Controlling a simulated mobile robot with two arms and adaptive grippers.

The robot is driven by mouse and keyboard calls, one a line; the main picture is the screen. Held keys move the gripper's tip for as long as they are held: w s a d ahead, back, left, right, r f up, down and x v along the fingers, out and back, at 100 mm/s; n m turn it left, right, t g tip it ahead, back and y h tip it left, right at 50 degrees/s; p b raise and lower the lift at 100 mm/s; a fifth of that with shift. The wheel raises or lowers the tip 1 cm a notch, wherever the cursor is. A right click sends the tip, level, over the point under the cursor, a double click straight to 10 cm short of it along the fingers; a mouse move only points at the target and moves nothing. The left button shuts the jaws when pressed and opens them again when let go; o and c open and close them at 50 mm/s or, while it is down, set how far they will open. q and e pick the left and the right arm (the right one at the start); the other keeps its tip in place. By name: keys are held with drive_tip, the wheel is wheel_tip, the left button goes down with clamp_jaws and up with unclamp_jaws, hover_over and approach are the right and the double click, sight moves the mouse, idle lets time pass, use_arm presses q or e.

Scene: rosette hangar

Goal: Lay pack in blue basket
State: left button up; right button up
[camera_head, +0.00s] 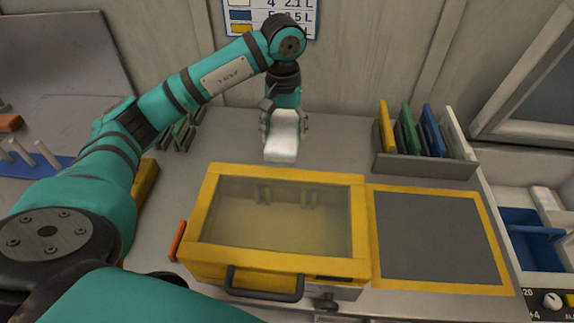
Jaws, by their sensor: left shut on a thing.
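My left gripper (284,128) hangs down at the end of its teal arm, behind the yellow-framed box. Its fingers are shut on a white pack (281,151), one finger on each side. The pack's lower end reaches down close to the table; I cannot tell whether it touches. My right gripper is not in view.
A yellow-framed box (205,215) with a clear lid and dark handle stands in the front middle. A grey mat (435,240) with a yellow border lies right of it. A grey rack (425,164) holds several coloured panels. A white object (546,198) lies behind the basket.

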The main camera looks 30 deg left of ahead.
use_arm(q)
wheel_tip(320, 180, down, 7)
drive_tip(key=shift+a+r+p, duration=0.1)
drive_tip(key=shift+r+p, duration=0.1)
drive_tip(key=shift+p, duration=0.45)
wheel_tip(320, 180, down, 2)
drive_tip(key=shift+w+f, duration=0.1)
drive_tip(key=shift+f, duration=0.45)
wheel_tip(320, 180, down, 2)
drive_tip(key=shift+f+p, duration=0.2)
drive_tip(key=shift+p, duration=0.4)
drive_tip(key=shift+f, duration=0.5)
drive_tip(key=o, duration=1.3)
drive_tip(key=shift+o, duration=0.8)
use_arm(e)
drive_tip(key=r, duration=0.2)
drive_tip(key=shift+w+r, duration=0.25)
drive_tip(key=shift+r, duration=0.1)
